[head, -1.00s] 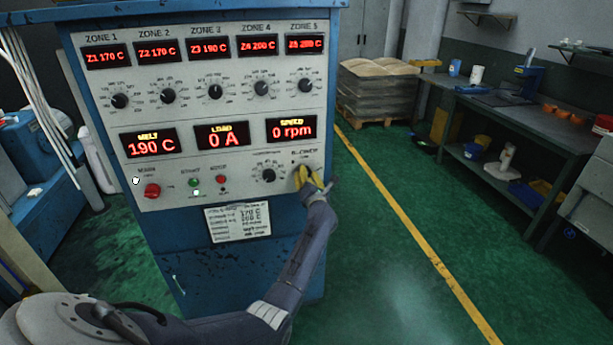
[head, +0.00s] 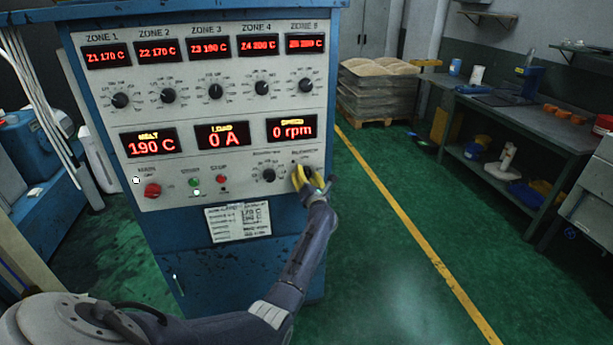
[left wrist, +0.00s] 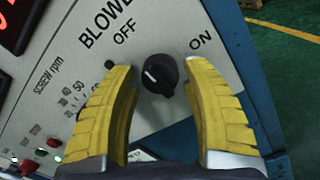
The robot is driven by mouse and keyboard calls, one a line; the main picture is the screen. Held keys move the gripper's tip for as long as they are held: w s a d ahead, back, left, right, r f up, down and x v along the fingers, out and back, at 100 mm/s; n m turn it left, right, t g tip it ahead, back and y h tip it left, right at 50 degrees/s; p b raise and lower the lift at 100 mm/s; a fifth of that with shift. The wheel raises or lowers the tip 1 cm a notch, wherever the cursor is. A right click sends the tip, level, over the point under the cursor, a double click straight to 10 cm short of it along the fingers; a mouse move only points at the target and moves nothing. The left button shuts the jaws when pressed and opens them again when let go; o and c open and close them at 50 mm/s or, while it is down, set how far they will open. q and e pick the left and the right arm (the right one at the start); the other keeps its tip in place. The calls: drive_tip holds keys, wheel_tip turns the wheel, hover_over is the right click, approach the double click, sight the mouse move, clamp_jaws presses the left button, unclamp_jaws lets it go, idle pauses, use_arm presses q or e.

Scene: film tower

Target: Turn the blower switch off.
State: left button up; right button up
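The blower switch (left wrist: 160,75) is a black round knob on the grey panel (left wrist: 75,110), between the printed words OFF and ON in the left wrist view. Its white mark sits on its upper left side, facing the OFF side. My left gripper (left wrist: 160,68) has yellow ridged fingers, one on each side of the knob, with visible gaps, so it is open. In the head view the left gripper (head: 303,174) is at the panel's lower right corner and hides the knob. My right gripper is in neither view.
The blue control cabinet (head: 190,265) carries red displays, several zone knobs and a red knob (head: 152,190) at lower left. A screw speed knob (head: 268,175) is just left of my gripper. Green floor is free to the right, before a workbench (head: 500,115).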

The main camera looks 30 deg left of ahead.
use_arm(q)
drive_tip(key=shift+o, duration=0.9)
drive_tip(key=shift+d+r, duration=0.1)
drive_tip(key=v, duration=1.2)
